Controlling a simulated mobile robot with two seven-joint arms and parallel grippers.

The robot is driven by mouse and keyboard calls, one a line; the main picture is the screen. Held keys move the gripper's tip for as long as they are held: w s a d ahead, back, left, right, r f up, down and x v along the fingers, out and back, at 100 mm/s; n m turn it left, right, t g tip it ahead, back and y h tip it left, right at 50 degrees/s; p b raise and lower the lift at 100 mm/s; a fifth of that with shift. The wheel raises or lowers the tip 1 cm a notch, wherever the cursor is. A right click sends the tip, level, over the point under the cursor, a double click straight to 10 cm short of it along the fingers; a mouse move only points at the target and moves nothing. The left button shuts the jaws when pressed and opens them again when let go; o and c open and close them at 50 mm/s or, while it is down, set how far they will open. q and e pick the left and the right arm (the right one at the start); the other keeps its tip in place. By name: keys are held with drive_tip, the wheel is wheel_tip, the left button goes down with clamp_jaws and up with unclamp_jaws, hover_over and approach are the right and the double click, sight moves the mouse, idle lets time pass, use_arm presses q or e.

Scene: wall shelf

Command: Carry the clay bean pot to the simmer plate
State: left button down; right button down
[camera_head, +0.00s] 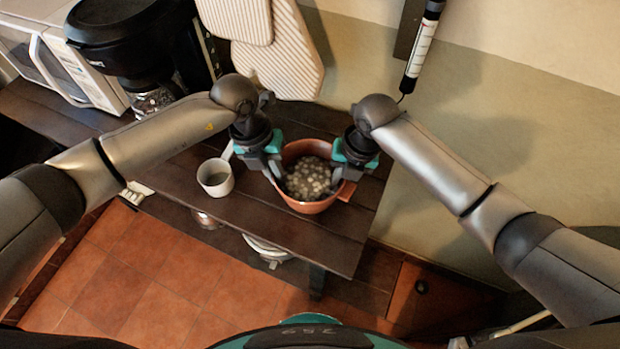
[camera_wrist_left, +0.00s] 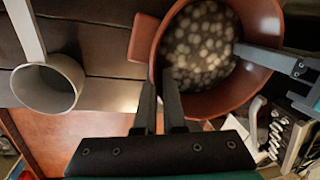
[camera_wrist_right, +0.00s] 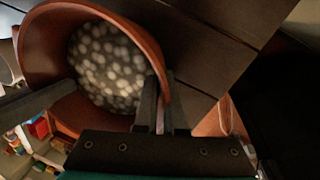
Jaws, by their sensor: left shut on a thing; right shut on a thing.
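The clay bean pot (camera_head: 303,207) is reddish brown, upright and full of pale beans in dark liquid. In the head view it is at the right part of the dark wooden table. My left gripper (camera_head: 277,171) is shut on its left rim; the left wrist view shows the fingers on either side of the pot's wall (camera_wrist_left: 222,105). My right gripper (camera_head: 339,178) is shut on the opposite rim, with the pot's wall (camera_wrist_right: 38,42) between its fingers. I cannot tell whether the pot touches the table. I cannot make out the simmer plate.
A white mug-like pan (camera_head: 215,177) with a handle stands left of the pot. A black coffee maker (camera_head: 135,45) and a white microwave (camera_head: 62,65) stand further left. Striped boards (camera_head: 275,60) lean on the wall. The table's front edge is close to the pot.

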use_arm(q)
drive_tip(key=shift+w+r, duration=0.1)
drive_tip(key=shift+r, duration=0.15)
use_arm(e)
drive_tip(key=shift+r, duration=0.2)
